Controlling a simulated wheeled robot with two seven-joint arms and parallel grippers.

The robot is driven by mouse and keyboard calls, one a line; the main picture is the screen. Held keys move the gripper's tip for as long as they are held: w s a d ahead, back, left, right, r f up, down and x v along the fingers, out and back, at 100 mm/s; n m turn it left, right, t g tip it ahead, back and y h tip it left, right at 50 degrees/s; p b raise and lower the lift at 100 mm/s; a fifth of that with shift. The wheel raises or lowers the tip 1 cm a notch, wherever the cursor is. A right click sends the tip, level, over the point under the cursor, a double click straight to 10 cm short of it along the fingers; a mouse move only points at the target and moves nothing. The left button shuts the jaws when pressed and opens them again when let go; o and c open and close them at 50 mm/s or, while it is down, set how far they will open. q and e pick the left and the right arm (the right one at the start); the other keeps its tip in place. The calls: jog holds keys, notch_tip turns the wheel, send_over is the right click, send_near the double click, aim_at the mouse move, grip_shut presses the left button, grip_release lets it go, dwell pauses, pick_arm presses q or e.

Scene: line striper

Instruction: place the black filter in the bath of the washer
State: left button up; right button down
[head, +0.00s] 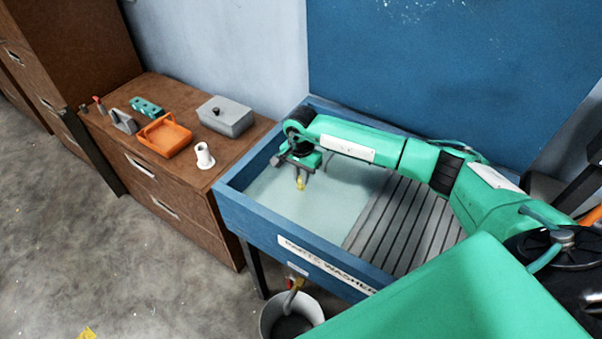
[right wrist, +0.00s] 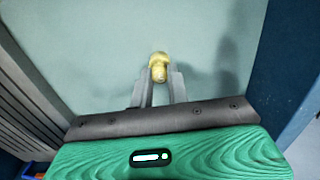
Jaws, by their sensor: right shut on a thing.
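The parts washer (head: 232,205) is a blue tub with a pale bath floor (head: 265,205) on its left and grey slats on its right. My right gripper (head: 300,181) points down over the bath and is shut on a small yellow, brass-like piece (right wrist: 158,68). In the right wrist view the piece sits between the fingertips (right wrist: 159,80), with pale bath floor beyond it. I cannot tell the gap between piece and floor. I see no thing that is clearly a black filter. My left gripper is not in view.
A brown cabinet (head: 190,188) left of the washer holds an orange tray (head: 165,137), a grey lidded box (head: 225,116), a white fitting (head: 204,156), a teal block (head: 146,106) and a grey bracket (head: 122,121). A bucket (head: 285,318) stands below the washer's front.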

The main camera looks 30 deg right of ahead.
jog(key=shift+f, duration=0.35)
jog(key=shift+f+b, duration=0.1)
jog(key=shift+b, duration=0.25)
jog(key=c, duration=1.3)
grip_release()
jog(key=shift+c, duration=0.2)
